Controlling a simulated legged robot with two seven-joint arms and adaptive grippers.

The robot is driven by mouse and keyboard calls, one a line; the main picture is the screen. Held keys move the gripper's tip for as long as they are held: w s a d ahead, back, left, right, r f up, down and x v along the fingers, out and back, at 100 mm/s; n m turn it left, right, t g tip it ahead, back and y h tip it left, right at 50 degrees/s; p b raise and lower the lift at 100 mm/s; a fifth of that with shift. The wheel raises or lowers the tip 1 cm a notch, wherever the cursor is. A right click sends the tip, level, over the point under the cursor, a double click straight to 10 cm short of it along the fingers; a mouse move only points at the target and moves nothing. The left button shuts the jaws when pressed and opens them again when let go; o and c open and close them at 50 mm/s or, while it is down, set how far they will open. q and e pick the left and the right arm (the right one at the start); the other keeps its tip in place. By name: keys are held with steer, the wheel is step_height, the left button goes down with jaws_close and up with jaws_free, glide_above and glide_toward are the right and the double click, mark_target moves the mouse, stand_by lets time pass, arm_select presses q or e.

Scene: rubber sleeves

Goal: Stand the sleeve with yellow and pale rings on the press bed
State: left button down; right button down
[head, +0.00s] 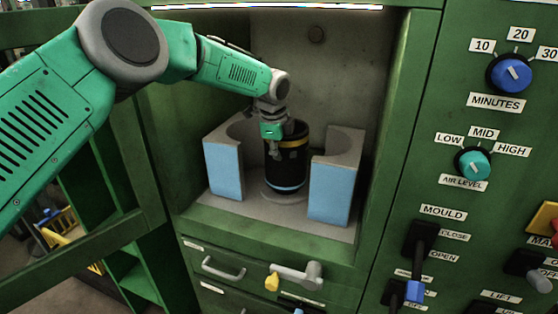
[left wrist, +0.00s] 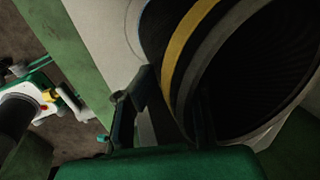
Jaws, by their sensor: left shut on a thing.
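The black sleeve (head: 287,168) stands upright between two mould halves in the press, with a yellow ring near its top and a pale ring near its foot. Its foot is at a pale round seat (head: 284,198) on the grey press bed (head: 226,210); I cannot tell whether it touches. My left gripper (head: 274,150) comes down from above and is shut on the sleeve's near upper wall. In the left wrist view the sleeve's dark open mouth (left wrist: 262,75) and yellow ring show beside the fingers (left wrist: 165,115). My right gripper is out of view.
A left mould half (head: 224,165) and a right mould half (head: 333,185), grey with blue faces, flank the sleeve closely. Green cabinet walls and a lit top edge enclose the bay. Drawers with a handle (head: 224,268) lie below; a control panel (head: 480,130) is at right.

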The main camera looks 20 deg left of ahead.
arm_select(q)
steer(key=shift+d+f, duration=0.15)
steer(key=shift+f, duration=0.9)
steer(key=c, duration=1.6)
jaws_free()
steer(key=shift+f, duration=0.1)
steer(key=shift+c, duration=0.2)
steer(key=v, duration=0.7)
steer(key=shift+r, duration=0.3)
steer(key=shift+s, duration=0.15)
